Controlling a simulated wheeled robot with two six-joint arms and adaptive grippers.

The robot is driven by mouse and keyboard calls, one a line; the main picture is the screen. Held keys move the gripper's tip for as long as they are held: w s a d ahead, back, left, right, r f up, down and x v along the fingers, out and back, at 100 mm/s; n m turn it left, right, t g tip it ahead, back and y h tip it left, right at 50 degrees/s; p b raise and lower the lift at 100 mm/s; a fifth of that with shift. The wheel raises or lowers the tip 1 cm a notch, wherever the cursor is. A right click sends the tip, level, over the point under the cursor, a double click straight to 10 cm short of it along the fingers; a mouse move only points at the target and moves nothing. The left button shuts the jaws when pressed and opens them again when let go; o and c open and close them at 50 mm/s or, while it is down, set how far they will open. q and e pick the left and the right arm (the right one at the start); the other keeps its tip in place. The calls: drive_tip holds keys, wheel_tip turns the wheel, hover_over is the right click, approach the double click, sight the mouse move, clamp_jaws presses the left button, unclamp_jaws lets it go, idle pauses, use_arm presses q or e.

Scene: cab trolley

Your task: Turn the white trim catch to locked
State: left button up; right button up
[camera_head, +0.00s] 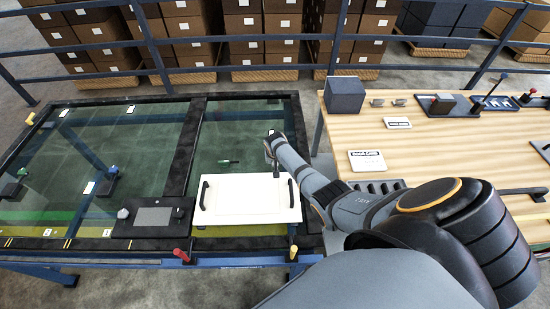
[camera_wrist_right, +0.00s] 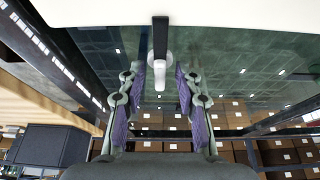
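A white panel (camera_head: 240,203) with a black handle at each side lies on the glass-topped frame in the head view. Its pale surface fills the top of the right wrist view (camera_wrist_right: 230,14). A white rounded catch (camera_wrist_right: 160,72) hangs on a black bar (camera_wrist_right: 160,36) at the panel's edge. My right gripper (camera_wrist_right: 160,78) is open, with its purple-padded fingers on either side of the catch and a gap showing at each side. In the head view my right gripper (camera_head: 272,157) is at the panel's far right edge, and the catch is not clearly visible there. My left gripper is not in view.
A black control box (camera_head: 152,216) sits left of the panel. Small green-handled pieces (camera_head: 228,162) are on the glass. A wooden table (camera_head: 440,150) with a dark box (camera_head: 345,95) stands right. A blue rail runs behind.

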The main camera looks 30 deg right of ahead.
drive_tip(key=shift+r, duration=0.1)
drive_tip(key=v, duration=1.1)
drive_tip(key=shift+s+r, duration=0.15)
drive_tip(key=shift+r, duration=0.2)
drive_tip(key=shift+a, duration=0.1)
